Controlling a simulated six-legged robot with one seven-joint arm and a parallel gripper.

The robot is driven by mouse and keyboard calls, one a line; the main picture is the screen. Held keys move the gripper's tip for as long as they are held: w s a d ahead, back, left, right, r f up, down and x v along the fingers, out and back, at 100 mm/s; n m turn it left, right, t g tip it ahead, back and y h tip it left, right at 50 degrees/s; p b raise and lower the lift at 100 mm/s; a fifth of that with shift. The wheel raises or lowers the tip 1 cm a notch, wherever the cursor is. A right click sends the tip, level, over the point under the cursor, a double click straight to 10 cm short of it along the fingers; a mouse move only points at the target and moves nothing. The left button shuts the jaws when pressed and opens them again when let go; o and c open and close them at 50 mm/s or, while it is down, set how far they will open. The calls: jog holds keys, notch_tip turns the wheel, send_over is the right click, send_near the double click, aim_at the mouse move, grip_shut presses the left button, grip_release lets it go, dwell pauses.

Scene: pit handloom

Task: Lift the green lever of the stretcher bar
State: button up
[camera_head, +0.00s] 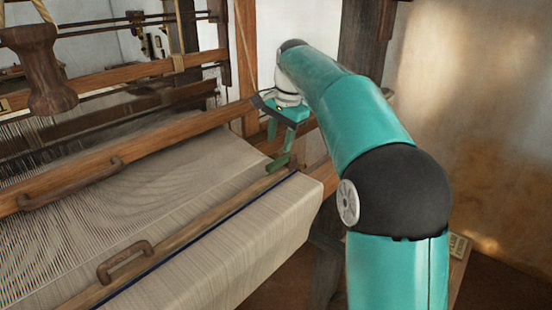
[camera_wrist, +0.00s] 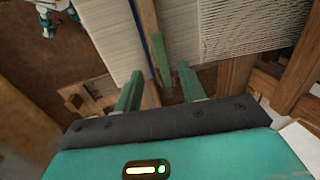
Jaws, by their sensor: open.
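The stretcher bar (camera_head: 195,226) is a long wooden bar lying across the pale cloth, with a dark blue line beside it. Its green lever (camera_head: 278,162) is at the bar's far right end, near the cloth edge; it looks low along the bar. My gripper (camera_head: 281,142) is just above that end, pointing down, with its jaws open and empty. In the wrist view the green lever (camera_wrist: 160,58) lies between and slightly beyond the two green fingertips, with a gap to each. The bar (camera_wrist: 147,20) runs away from it. I cannot tell the exact height gap.
The woven cloth (camera_head: 255,250) covers the front beam. A wooden batten (camera_head: 150,153) with a handle crosses behind the bar, close to my gripper. A wooden post (camera_head: 245,60) stands behind. A brown wall is at the right; dark floor lies below the cloth edge.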

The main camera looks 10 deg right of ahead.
aim_at(275, 163)
jog(key=f, duration=0.5)
jog(key=w+f, duration=0.1)
jog(key=f, duration=0.1)
jog(key=shift+w+a+f, duration=0.1)
jog(key=shift+a+f, duration=0.1)
jog(key=shift+a, duration=0.2)
grip_shut()
